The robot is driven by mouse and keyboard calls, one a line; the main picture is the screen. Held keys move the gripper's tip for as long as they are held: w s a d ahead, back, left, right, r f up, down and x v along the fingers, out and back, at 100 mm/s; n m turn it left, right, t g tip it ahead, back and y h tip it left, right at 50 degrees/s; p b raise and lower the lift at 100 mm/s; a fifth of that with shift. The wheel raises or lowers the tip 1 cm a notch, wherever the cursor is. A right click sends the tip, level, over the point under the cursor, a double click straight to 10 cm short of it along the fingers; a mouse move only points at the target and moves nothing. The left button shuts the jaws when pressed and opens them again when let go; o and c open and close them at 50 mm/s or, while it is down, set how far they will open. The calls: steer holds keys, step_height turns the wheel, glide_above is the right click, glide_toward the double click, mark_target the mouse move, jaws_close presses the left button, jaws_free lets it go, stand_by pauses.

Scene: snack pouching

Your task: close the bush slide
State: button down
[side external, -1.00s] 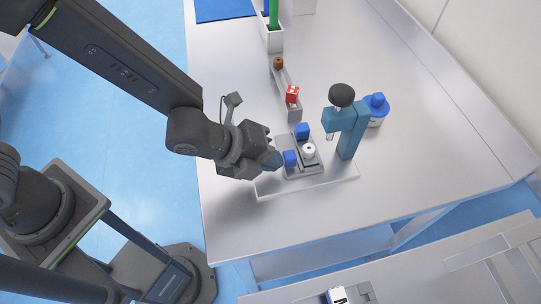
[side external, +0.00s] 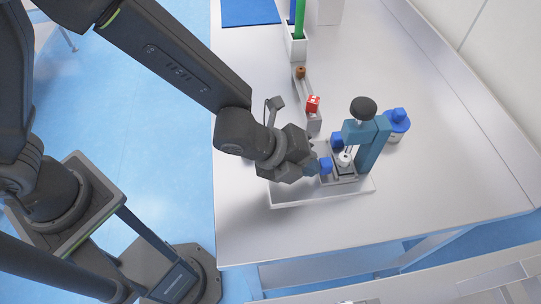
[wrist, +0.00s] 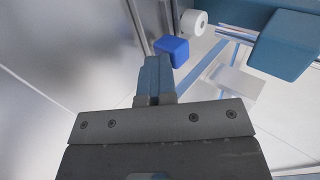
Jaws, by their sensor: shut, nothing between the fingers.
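The slide (side external: 345,178) is a small grey carriage on a pale base plate (side external: 290,198). It carries a white ring-shaped bush (side external: 344,159), also in the wrist view (wrist: 194,22). A near blue block (side external: 326,166) and a far blue block (side external: 338,141) stand at the slide. The bush is at the foot of a teal press (side external: 368,150) with a black knob, close to its rods. My gripper (side external: 313,166) is shut and empty, left of the near blue block. In the wrist view its fingertips (wrist: 158,62) overlap that block's edge (wrist: 172,50); contact looks likely but is not certain.
A narrow grey rail with a red block (side external: 313,103) and a brown ring (side external: 300,72) runs behind the slide. A blue-topped white container (side external: 396,125) stands right of the press. The table's front and right are clear.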

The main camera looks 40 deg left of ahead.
steer(key=s+a, duration=0.3)
steer(key=shift+a+r, duration=0.1)
steer(key=shift+r, duration=0.3)
steer(key=v, duration=0.9)
steer(key=w+a+r+n+t+y, duration=0.1)
steer(key=a+r+n+y, duration=0.25)
steer(key=a+n, duration=0.35)
steer(key=w+a+r+n+t+y, duration=0.1)
steer(key=a+r+n+y, duration=0.1)
steer(key=a+r+n, duration=0.35)
steer(key=s+a+r+n+g+y, duration=0.1)
steer(key=s+a+r+n+g, duration=0.1)
steer(key=s+a+n, duration=0.6)
steer(key=a+n+g, duration=0.1)
steer(key=n, duration=0.5)
steer(key=shift+s+a, duration=0.2)
steer(key=shift+a, duration=0.05)
